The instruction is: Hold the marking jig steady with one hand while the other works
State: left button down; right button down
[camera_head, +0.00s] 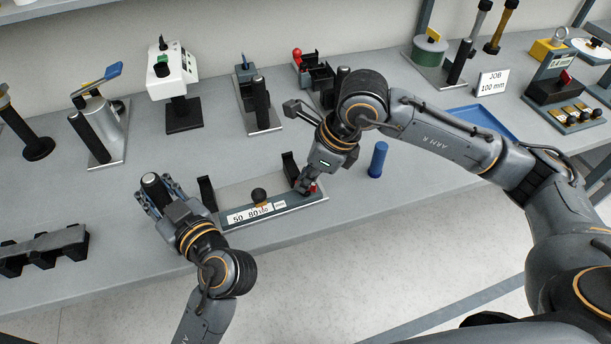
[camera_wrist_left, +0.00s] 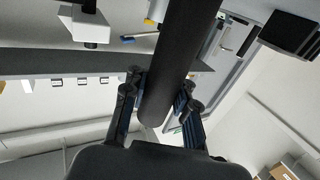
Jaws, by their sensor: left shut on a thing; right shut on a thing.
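The marking jig (camera_head: 288,213) lies near the bench's front edge, with a light bed, a 50/80/100 mm scale label (camera_head: 256,213), a round black knob (camera_head: 258,195) and black uprights at its ends. My left gripper (camera_head: 157,190) is shut on a dark upright post (camera_head: 151,180) just left of the jig; the left wrist view shows the dark cylinder (camera_wrist_left: 178,60) between the fingers. Whether this post joins the jig is hidden. My right gripper (camera_head: 307,184) is shut at the jig's right end, on a small red piece (camera_head: 313,188) that is mostly covered by the fingers.
A blue cylinder (camera_head: 378,159) stands right of the jig. A blue tray (camera_head: 481,121) and a "JOB 100 mm" card (camera_head: 492,83) are farther right. A black notched rack (camera_head: 42,249) sits at the left front. Several fixtures line the back. Bench between jig and fixtures is mostly clear.

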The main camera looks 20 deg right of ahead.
jog(key=m, duration=0.2)
jog(key=m+t+h, duration=0.1)
jog(key=m, duration=0.1)
jog(key=a+m, duration=0.1)
jog(key=m, duration=0.1)
jog(key=shift+s+t, duration=0.3)
jog(key=m+h, duration=0.2)
jog(key=m, duration=0.3)
jog(key=shift+a, duration=0.1)
dwell(0.3)
jog(key=c, duration=1.5)
grip_release()
jog(key=shift+h, duration=0.3)
jog(key=shift+d+r, duration=0.1)
jog(key=shift+d, duration=0.1)
jog(key=shift+s+v, duration=0.1)
jog(key=shift+v, duration=2.85)
jog(key=shift+s+v, duration=0.15)
jog(key=shift+v, duration=2.8)
